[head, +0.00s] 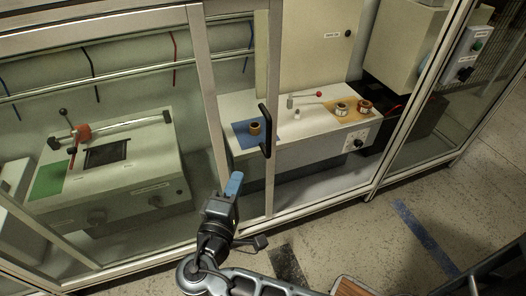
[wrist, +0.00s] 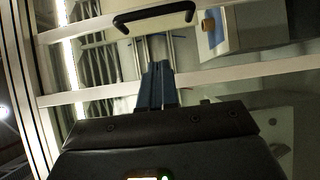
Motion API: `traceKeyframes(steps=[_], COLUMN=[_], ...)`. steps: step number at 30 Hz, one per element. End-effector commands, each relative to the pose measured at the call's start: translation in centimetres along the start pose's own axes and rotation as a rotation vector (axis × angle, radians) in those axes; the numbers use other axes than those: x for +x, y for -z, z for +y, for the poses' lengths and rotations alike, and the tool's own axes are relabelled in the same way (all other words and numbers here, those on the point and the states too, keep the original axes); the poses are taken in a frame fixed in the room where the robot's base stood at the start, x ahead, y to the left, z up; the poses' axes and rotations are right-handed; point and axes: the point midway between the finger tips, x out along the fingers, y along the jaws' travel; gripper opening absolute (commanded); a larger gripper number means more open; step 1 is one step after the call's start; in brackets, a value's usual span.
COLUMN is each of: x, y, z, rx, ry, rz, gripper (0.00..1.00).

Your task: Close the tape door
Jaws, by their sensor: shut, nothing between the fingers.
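The tape door is a framed glass panel in the long enclosure front, with a black vertical bar handle (head: 267,131) on its upright edge post (head: 271,60). Right of that post the view to the bench with tape rolls is clearer, as through a gap. My gripper (head: 234,182), with blue fingers, is shut and empty, below and left of the handle in the head view. In the wrist view the shut fingers (wrist: 157,72) point toward the handle (wrist: 154,15), which appears apart from and beyond them. Whether the fingers touch the glass or frame I cannot tell.
Behind the front stand a bench with tape rolls (head: 341,109) on the right and a machine with a red-clamped lever (head: 80,132) on the left. A fixed post (head: 205,80) stands left of the handle. Speckled floor (head: 390,225) is free at the right. A wooden-topped item (head: 350,287) sits at the bottom edge.

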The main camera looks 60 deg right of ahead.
Motion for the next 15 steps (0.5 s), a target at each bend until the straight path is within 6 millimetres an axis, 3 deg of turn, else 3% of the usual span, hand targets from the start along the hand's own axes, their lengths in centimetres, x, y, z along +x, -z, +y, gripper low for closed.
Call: traceKeyframes(steps=[13, 15], x=[8.6, 9.4], y=[-0.1, -0.9], z=[0.0, -0.1], rx=[0.001, -0.001], ry=[0.002, 0.003], rz=[-0.003, -0.002], gripper=[0.0, 0.0])
